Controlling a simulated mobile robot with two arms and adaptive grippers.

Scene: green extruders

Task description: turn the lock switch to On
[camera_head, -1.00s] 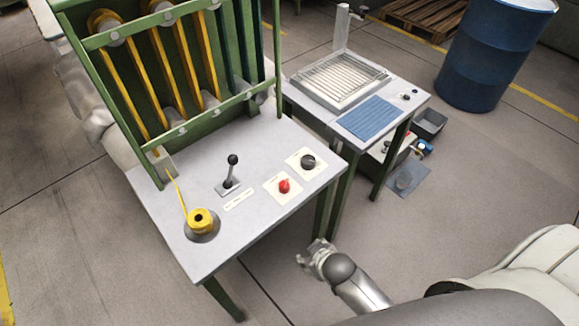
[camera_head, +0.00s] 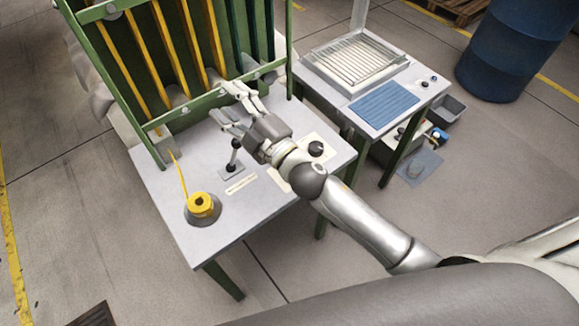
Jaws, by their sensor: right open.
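The workbench (camera_head: 215,240) has a grey top with a lever and two rotary knobs on pale plates. The black knob (camera_head: 316,148) shows just right of my right wrist. The red knob is hidden behind my right arm; only part of its pale plate (camera_head: 277,180) shows. I cannot tell which knob is the lock switch. My right gripper (camera_head: 224,101) is open and empty, above the back of the bench, fingers pointing to the upper left. My left gripper is out of view.
A green frame (camera_head: 190,108) with yellow strips rises behind the bench. A yellow spool (camera_head: 201,204) sits at the bench's front left. A second table with a blue mat (camera_head: 384,104) and wire rack (camera_head: 352,62) stands right; a blue barrel (camera_head: 505,50) is beyond.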

